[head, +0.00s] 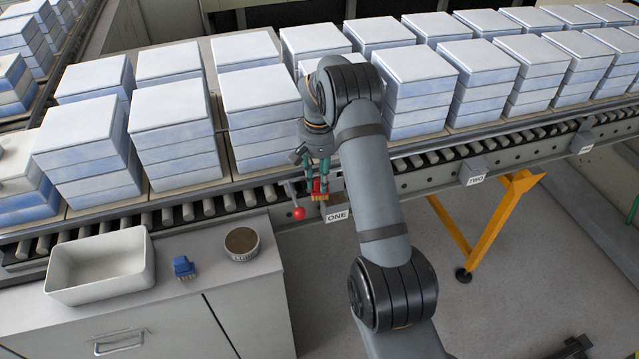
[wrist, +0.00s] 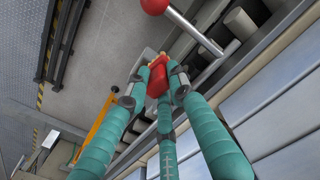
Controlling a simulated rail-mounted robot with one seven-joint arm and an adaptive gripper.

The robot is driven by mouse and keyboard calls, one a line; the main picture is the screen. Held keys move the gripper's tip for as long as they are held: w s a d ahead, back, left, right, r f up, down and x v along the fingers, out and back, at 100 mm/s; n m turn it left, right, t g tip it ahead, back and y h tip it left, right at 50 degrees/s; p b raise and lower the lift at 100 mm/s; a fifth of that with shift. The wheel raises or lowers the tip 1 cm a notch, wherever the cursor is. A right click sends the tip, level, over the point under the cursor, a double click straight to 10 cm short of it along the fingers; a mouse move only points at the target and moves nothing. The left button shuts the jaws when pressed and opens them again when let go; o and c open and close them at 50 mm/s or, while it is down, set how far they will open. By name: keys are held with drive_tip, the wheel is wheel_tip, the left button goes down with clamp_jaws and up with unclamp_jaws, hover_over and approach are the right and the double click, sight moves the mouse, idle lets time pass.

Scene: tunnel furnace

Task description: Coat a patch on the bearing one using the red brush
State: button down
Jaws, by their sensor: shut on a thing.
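My gripper (head: 320,178) is shut on the red brush (head: 319,186) beside the conveyor's side rail. The brush's pale bristles point down, just above and left of the ONE label (head: 337,216). In the wrist view the teal fingers close around the red brush (wrist: 156,82). Bearing one sits at the rail by the ONE label; the brush and my arm partly hide it. I cannot tell whether the bristles touch it, and no coated patch can be made out.
A lever with a red ball (head: 298,213) stands close left of the brush. The cabinet top holds a white bin (head: 101,265), a blue brush (head: 184,267) and a round tin (head: 242,244). Stacked blocks (head: 178,125) line the conveyor. A TWO label (head: 475,180) is farther right.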

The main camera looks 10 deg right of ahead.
drive_tip(key=shift+s+d+r+p, duration=0.1)
drive_tip(key=shift+d+r+p, duration=0.15)
drive_tip(key=shift+r, duration=0.25)
drive_tip(key=shift+s+d+r+p, duration=0.1)
drive_tip(key=shift+r+p, duration=0.2)
drive_tip(key=shift+r, duration=0.15)
wheel_tip(320, 180, up, 2)
drive_tip(key=shift+w+a+r+p, duration=0.1)
drive_tip(key=shift+a+p, duration=0.05)
drive_tip(key=shift+p, duration=0.7)
drive_tip(key=shift+r+p, duration=0.55)
drive_tip(key=shift+r, duration=0.25)
